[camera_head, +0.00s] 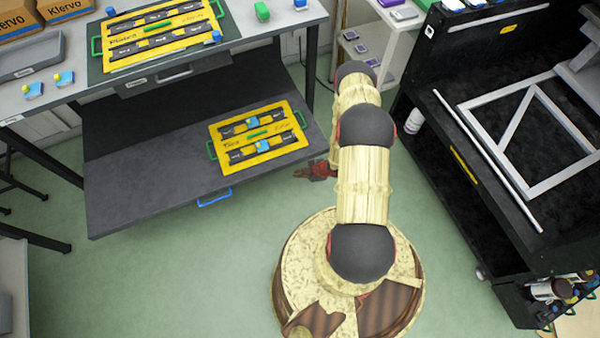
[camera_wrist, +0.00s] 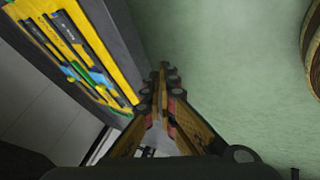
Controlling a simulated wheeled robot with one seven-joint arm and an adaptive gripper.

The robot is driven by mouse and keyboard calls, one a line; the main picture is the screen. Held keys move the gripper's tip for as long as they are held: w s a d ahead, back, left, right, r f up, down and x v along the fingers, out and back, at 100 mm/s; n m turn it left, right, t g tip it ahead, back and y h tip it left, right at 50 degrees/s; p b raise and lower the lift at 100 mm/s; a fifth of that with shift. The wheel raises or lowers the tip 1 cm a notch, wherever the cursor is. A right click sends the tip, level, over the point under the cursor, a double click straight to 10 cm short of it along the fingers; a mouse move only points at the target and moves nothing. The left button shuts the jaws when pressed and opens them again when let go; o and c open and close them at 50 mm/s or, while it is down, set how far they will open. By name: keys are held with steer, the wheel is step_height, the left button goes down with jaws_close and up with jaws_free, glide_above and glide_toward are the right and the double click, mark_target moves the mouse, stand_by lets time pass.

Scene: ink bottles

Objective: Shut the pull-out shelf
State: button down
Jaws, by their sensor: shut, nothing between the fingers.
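The pull-out shelf (camera_head: 140,185) is a dark grey board, drawn out from under the bench at the left. A blue handle (camera_head: 214,198) is on its front edge. A yellow tray (camera_head: 225,183) with green handles lies on the shelf's right part. My gripper (camera_head: 300,173) is just off the shelf's right edge, near its front corner. In the wrist view, my gripper (camera_wrist: 163,70) is shut and empty, with the shelf's grey edge (camera_wrist: 125,35) to its left. I cannot tell whether the fingers touch the shelf.
The bench top (camera_head: 60,98) above the shelf carries another yellow tray (camera_head: 110,57), boxes and small bottles. A black cart (camera_head: 450,150) with a grey frame stands at the right. The green floor (camera_head: 150,270) in front of the shelf is clear.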

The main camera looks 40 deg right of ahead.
steer(key=w+f+b, duration=0.3)
steer(key=w+f, duration=0.2)
steer(key=w, duration=0.2)
steer(key=shift+w+a+f+b, duration=0.15)
steer(key=shift+a+b, duration=0.1)
steer(key=shift+b, duration=0.05)
